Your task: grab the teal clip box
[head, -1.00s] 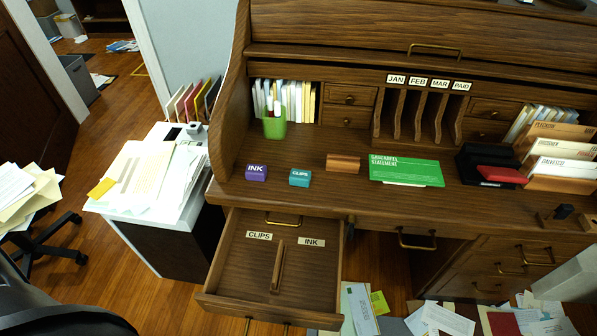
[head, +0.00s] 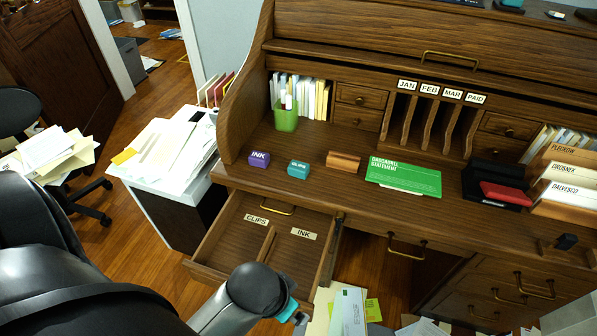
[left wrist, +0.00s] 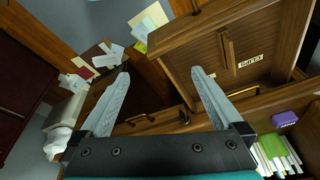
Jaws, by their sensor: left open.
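The teal clip box (head: 298,169), lettered CLIPS, sits on the desk top near its front edge, between the purple INK box (head: 258,158) and a small wooden block. Nothing touches it. My left arm reaches in from the lower left in the head view. Its teal wrist part (head: 288,309) is in front of the open drawer, lower and nearer than the clip box; the fingers are hard to make out there. In the left wrist view my left gripper (left wrist: 160,72) is open and empty. The purple box (left wrist: 285,118) shows there, but I cannot find the teal box. My right gripper is out of view.
The open drawer (head: 205,272) juts out below the boxes, with CLIPS and INK compartments and a divider. A green cup (head: 286,119) stands behind the boxes. A wooden block (head: 343,161) and green statement sign (head: 403,176) are to the right. Papers cover the side cabinet.

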